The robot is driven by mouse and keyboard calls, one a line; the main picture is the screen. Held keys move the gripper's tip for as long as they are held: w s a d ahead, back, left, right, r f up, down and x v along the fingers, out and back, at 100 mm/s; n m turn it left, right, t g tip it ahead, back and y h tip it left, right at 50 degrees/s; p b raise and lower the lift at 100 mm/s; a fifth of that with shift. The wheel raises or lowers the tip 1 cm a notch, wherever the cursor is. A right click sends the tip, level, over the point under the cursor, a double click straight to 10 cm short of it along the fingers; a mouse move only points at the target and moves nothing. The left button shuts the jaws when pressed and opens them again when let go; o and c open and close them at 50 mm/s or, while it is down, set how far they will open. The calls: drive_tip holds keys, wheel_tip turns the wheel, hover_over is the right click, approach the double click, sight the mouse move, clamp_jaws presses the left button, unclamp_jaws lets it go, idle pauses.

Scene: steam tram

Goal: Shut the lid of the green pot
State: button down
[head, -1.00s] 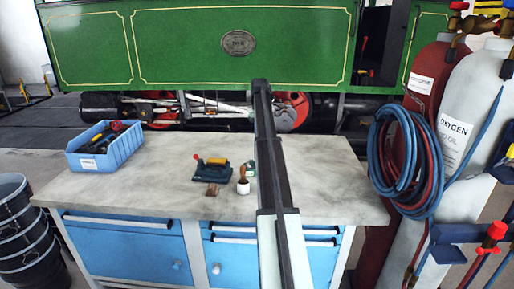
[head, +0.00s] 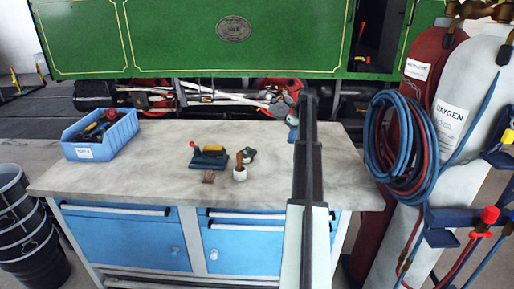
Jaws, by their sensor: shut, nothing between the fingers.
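The green pot (head: 249,155) is small and stands on the grey worktop (head: 120,175), just behind a white pot (head: 240,174) with a brown handle sticking up. It is too small here to tell how its lid stands. My gripper (head: 292,134) shows beside the left edge of my dark arm, to the right of the green pot and apart from it. It is shut and holds nothing. My arm hides part of the worktop's right side.
A blue tool with a red knob (head: 208,157) and a small brown block (head: 208,177) lie left of the pots. A blue bin of tools (head: 101,134) stands at the left. Gas cylinders with hoses (head: 400,145) stand at the right. The worktop's front left is clear.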

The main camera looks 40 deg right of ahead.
drive_tip(key=n, duration=0.3)
drive_tip(key=n+t+y, duration=0.1)
drive_tip(key=n+t, duration=0.3)
drive_tip(key=n, duration=2.8)
approach(254, 152)
drive_tip(key=f, duration=0.1)
drive_tip(key=w+d+f, duration=0.1)
drive_tip(key=f, duration=0.2)
drive_tip(key=shift+w+d, duration=0.2)
drive_tip(key=shift+d, duration=0.1)
drive_tip(key=a, duration=0.1)
drive_tip(key=w, duration=0.1)
drive_tip(key=a, duration=0.1)
drive_tip(key=shift+w+a+f+t, duration=0.2)
drive_tip(key=shift+a+f+t, duration=0.05)
drive_tip(key=shift+a+t, duration=0.1)
drive_tip(key=shift+w+a, duration=0.35)
drive_tip(key=shift+a, duration=0.2)
